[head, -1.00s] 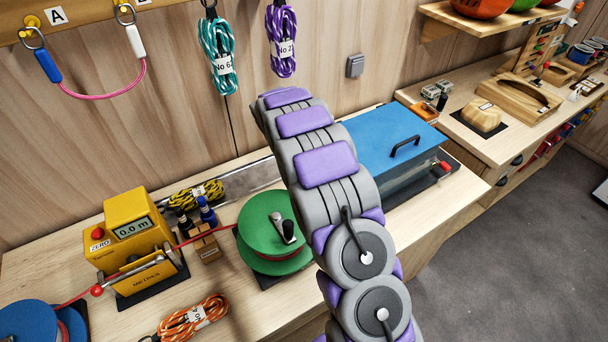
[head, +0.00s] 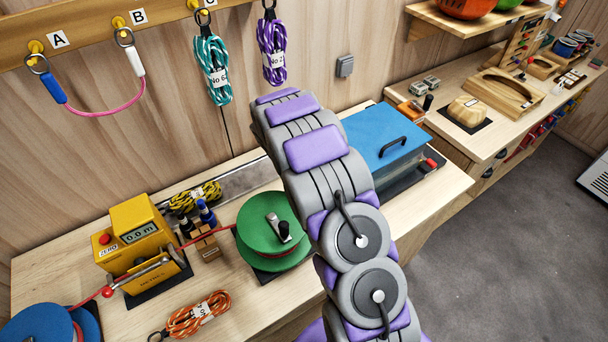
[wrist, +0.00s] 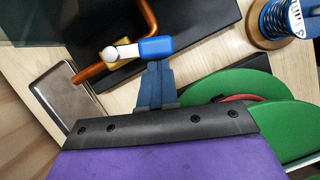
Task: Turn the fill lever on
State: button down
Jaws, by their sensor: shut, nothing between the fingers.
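The fill lever (wrist: 157,47) shows in the wrist view as a blue handle with a white and yellow hub, on a bent copper pipe (wrist: 148,14). My gripper (wrist: 157,64) is shut and empty. Its fingertips are right at the lower edge of the blue handle, but I cannot tell whether they touch. In the head view my arm hides both the lever and my gripper. A tank with a blue lid (head: 384,140) stands beyond my arm.
A green reel (head: 262,235) stands left of my arm, also in the wrist view (wrist: 292,130). A yellow meter (head: 140,245), an orange rope bundle (head: 198,315) and a blue reel (head: 35,325) are further left. A metal tray (wrist: 65,96) lies left of my gripper.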

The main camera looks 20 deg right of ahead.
jog(key=shift+s+d+n+t+p, duration=0.3)
jog(key=shift+d+n+t+p, duration=0.15)
jog(key=shift+n+p, duration=0.6)
jog(key=shift+s+d+n+t+p, duration=0.35)
jog(key=shift+d+n+p, duration=0.2)
jog(key=shift+n+p, duration=0.5)
jog(key=shift+w+p, duration=0.15)
jog(key=shift+p, duration=0.15)
